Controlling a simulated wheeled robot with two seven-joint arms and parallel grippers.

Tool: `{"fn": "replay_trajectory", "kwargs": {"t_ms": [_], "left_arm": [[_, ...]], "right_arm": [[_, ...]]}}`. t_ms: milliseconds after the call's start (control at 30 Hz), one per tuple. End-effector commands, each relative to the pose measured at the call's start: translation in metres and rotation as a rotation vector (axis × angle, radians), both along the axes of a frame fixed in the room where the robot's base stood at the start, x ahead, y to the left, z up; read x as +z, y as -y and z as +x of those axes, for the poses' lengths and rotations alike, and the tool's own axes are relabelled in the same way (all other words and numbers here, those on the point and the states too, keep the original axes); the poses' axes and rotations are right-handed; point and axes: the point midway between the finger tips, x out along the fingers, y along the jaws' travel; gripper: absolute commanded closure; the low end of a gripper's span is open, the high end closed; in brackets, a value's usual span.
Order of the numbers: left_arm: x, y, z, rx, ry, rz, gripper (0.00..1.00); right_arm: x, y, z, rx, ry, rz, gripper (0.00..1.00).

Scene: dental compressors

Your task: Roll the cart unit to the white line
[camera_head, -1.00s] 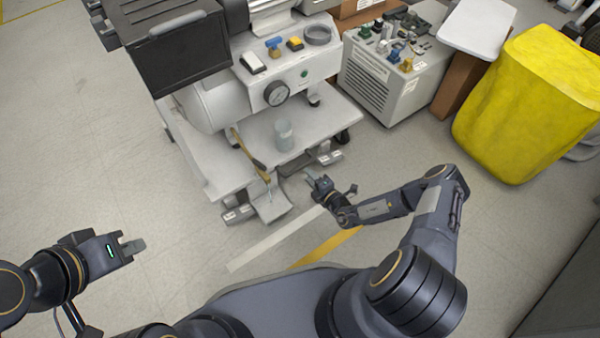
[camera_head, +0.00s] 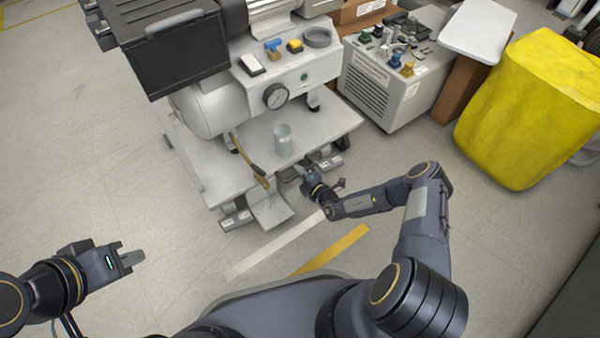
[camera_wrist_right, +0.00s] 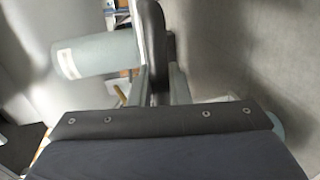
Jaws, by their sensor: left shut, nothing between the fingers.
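The cart unit (camera_head: 207,165) is a white wheeled cart carrying a tank, a dark box and a gauge. It stands at the upper middle of the head view. The white line (camera_head: 275,247) lies on the floor just in front of it. My right gripper (camera_head: 302,172) is at the cart's lower front edge. In the right wrist view a dark upright bar (camera_wrist_right: 154,40) lies between its fingers (camera_wrist_right: 160,85); whether they clamp it is unclear. My left gripper (camera_head: 132,259) is shut and empty, over bare floor at the lower left.
A yellow line (camera_head: 335,249) lies right of the white line. A grey cabinet unit (camera_head: 375,88) and a yellow-covered object (camera_head: 530,110) stand to the right of the cart. The floor left of the cart is clear.

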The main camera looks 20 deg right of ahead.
Motion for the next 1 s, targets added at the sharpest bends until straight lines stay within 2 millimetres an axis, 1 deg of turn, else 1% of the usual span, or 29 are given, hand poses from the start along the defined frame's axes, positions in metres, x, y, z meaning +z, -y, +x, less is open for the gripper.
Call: {"fn": "replay_trajectory", "kwargs": {"t_ms": [333,467,567,667,800,1000], "left_arm": [[0.001,0.0,0.0,0.0,0.0,0.0,1.0],[0.005,0.0,0.0,0.0,0.0,0.0,1.0],[0.01,0.0,0.0,0.0,0.0,0.0,1.0],[0.017,0.0,0.0,0.0,0.0,0.0,1.0],[0.026,0.0,0.0,0.0,0.0,0.0,1.0],[0.032,0.0,0.0,0.0,0.0,0.0,1.0]], "right_arm": [[0.0,0.001,-0.001,0.0,0.0,0.0,1.0],[0.001,0.004,-0.009,-0.001,-0.002,0.001,1.0],[0.001,0.009,-0.023,-0.002,-0.005,0.001,1.0],[0.002,0.015,-0.041,-0.002,-0.006,0.003,1.0],[0.002,0.025,-0.071,-0.002,-0.007,0.002,1.0],[0.0,0.039,-0.109,-0.003,-0.007,0.003,1.0]]}}
